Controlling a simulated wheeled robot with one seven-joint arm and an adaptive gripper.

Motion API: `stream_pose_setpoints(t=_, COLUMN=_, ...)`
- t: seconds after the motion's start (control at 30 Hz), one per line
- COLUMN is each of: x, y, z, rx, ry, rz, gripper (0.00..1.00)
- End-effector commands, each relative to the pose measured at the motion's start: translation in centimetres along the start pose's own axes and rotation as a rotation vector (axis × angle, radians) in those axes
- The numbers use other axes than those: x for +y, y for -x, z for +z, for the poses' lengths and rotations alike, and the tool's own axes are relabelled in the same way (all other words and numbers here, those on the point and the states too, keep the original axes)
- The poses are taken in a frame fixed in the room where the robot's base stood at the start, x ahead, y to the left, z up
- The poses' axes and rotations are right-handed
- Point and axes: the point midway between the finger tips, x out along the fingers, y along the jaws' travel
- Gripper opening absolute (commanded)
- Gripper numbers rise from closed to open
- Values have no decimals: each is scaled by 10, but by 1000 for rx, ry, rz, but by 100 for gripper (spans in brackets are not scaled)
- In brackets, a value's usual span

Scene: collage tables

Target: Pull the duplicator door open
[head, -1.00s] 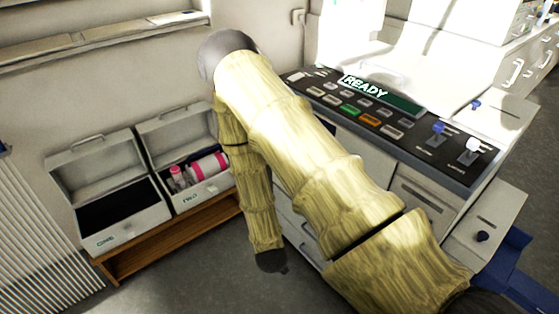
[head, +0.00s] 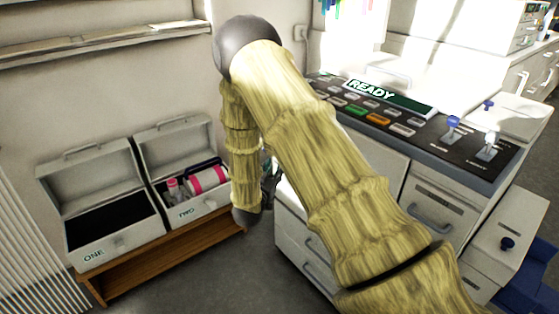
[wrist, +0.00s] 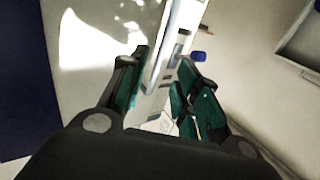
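The duplicator is the pale machine with a dark control panel (head: 420,118) and a lit READY display (head: 389,96) in the head view. Its pale front (head: 372,158) is partly covered by my arm, and I cannot tell for sure which panel is the door. A front panel with a grey bar handle (head: 432,213) shows right of my arm. My gripper (wrist: 163,92) is open in the wrist view, its green-padded fingers apart on either side of a pale upright edge; contact is unclear. In the head view only a dark bit of it (head: 269,182) shows, beside the machine's left side.
Two open boxes, ONE (head: 118,242) and TWO (head: 210,205), stand on a wooden shelf (head: 160,250) at the left. TWO holds pink-and-white rolls. A ribbed radiator (head: 35,255) is at far left. Grey floor (head: 235,275) is clear between shelf and machine.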

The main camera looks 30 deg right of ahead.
Motion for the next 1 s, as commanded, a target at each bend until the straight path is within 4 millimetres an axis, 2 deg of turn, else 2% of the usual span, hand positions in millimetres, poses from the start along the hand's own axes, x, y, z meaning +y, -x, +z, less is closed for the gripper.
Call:
stream_pose_setpoints(t=0.2, x=0, y=-37, z=1, rx=1, ry=-1, rz=1, gripper=32)
stream_pose_setpoints(t=0.4, x=0, y=-60, z=0, rx=0, ry=-2, rz=0, gripper=32)
stream_pose_setpoints(t=0.6, x=0, y=-71, z=0, rx=-1, ry=0, rz=-1, gripper=32)
stream_pose_setpoints(t=0.87, x=0, y=-72, z=0, rx=-1, ry=1, rz=-1, gripper=32)
stream_pose_setpoints(t=0.9, x=0, y=-72, z=0, rx=-1, ry=1, rz=-1, gripper=30)
stream_pose_setpoints(t=1.0, x=0, y=-72, z=1, rx=-1, ry=0, rz=-1, gripper=12)
